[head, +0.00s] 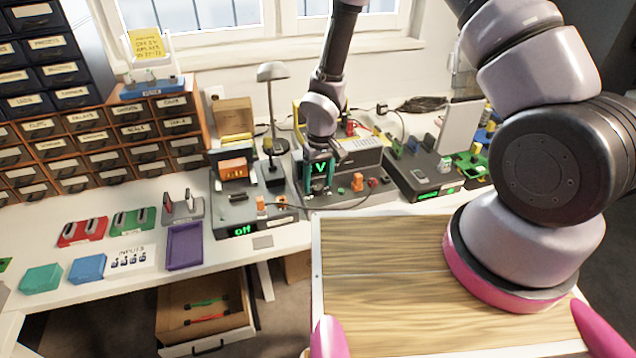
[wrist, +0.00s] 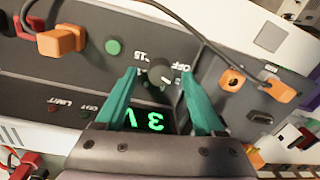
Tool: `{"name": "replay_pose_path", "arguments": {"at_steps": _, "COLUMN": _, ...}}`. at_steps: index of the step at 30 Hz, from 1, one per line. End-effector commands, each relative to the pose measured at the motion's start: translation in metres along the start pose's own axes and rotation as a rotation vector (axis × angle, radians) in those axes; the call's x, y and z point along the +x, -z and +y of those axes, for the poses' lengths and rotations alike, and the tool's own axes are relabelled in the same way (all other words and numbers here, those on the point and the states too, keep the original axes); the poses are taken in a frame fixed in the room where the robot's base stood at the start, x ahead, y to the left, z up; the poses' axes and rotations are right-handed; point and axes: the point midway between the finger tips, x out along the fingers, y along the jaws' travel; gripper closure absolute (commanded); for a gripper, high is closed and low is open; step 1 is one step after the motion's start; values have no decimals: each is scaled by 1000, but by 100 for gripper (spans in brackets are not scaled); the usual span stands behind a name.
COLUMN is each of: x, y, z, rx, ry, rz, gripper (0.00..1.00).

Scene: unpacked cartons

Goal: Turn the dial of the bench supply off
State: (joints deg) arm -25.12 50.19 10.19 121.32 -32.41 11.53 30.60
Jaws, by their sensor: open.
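The bench supply (head: 362,152) is a grey box at the back of the white bench in the head view. Its front panel (wrist: 75,92) fills much of the wrist view, with a lit green display (wrist: 146,120) that appears upside down and reads 3 V. The dark round dial (wrist: 160,73) sits beside the display, with OFF and 15 printed near it. My gripper (wrist: 159,76) is open, its two teal fingers on either side of the dial; I cannot tell whether they touch it. In the head view my gripper (head: 320,178) is in front of the supply and hides the dial.
Orange plugs (wrist: 62,40) and cables stick out of the panel near the fingers. Left of the supply is a dark unit (head: 240,212) reading Off, with a lamp (head: 273,120) behind it. Another dark unit (head: 422,176) stands right. A wooden-topped surface (head: 385,245) lies in front.

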Motion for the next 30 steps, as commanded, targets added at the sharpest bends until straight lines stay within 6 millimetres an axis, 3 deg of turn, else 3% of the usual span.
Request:
{"name": "replay_pose_path", "arguments": {"at_steps": 11, "x": 7, "y": 0, "z": 0, "rx": 0, "ry": 0, "rz": 1, "gripper": 29}}
{"name": "replay_pose_path", "arguments": {"at_steps": 17, "x": 7, "y": 0, "z": 0, "rx": 0, "ry": 0, "rz": 1, "gripper": 100}}
{"name": "replay_pose_path", "arguments": {"at_steps": 30, "x": 7, "y": 0, "z": 0, "rx": -80, "ry": 0, "rz": -5, "gripper": 100}}
